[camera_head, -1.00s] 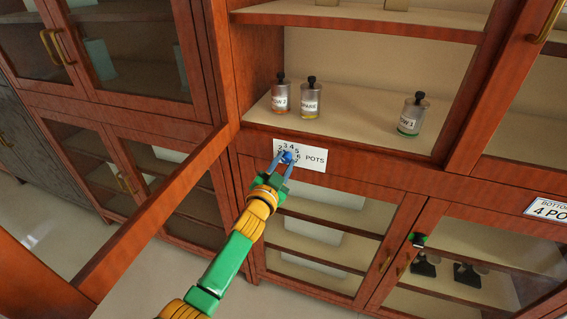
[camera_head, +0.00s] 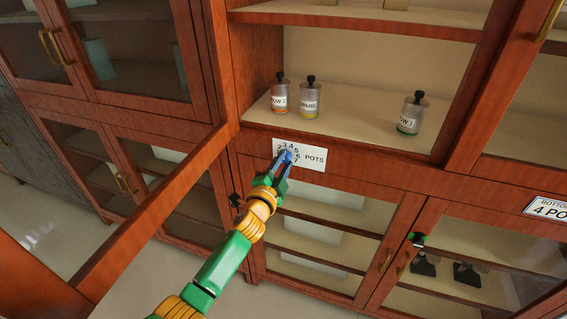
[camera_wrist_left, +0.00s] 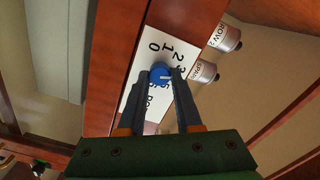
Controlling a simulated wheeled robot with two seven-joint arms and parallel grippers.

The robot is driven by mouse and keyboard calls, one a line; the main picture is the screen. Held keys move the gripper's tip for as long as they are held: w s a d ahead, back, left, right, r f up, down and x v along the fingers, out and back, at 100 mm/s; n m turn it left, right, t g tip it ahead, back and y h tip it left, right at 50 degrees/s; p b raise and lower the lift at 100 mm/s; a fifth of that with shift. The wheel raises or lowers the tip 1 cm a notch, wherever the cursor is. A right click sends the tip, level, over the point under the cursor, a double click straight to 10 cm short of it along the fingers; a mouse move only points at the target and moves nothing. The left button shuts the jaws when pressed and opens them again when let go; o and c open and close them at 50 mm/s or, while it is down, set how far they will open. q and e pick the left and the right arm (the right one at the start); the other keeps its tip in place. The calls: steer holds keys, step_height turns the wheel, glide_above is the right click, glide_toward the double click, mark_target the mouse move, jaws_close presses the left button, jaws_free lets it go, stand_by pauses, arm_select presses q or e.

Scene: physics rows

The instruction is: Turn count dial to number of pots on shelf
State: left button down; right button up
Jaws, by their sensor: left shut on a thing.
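The blue count dial (camera_head: 287,156) sits on a white label plate (camera_head: 313,163) with numbers and the word POTS, on the rail below the open shelf. My left gripper (camera_head: 284,160) is shut on the dial. In the left wrist view the dial (camera_wrist_left: 160,74) lies between the fingertips, its white mark pointing right, towards the partly hidden 3; I cannot tell the exact number. On the shelf (camera_head: 355,118) stand a ROW 2 pot (camera_head: 280,97), a SPARE pot (camera_head: 309,101) and a ROW 1 pot (camera_head: 411,116). My right gripper is not in view.
A wooden door frame (camera_head: 155,215) stands open at the left. Glazed cabinets lie below and beside the shelf. A sign reading 4 PO, cut by the edge (camera_head: 549,208), is at the right. Dark objects (camera_head: 467,273) sit behind the lower right glass.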

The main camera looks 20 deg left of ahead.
arm_select(q)
steer(key=shift+f, duration=0.2)
steer(key=c, duration=0.6)
jaws_free()
steer(key=shift+r, duration=0.1)
steer(key=s, duration=0.7)
steer(key=shift+a+p, duration=0.15)
steer(key=shift+p, duration=0.15)
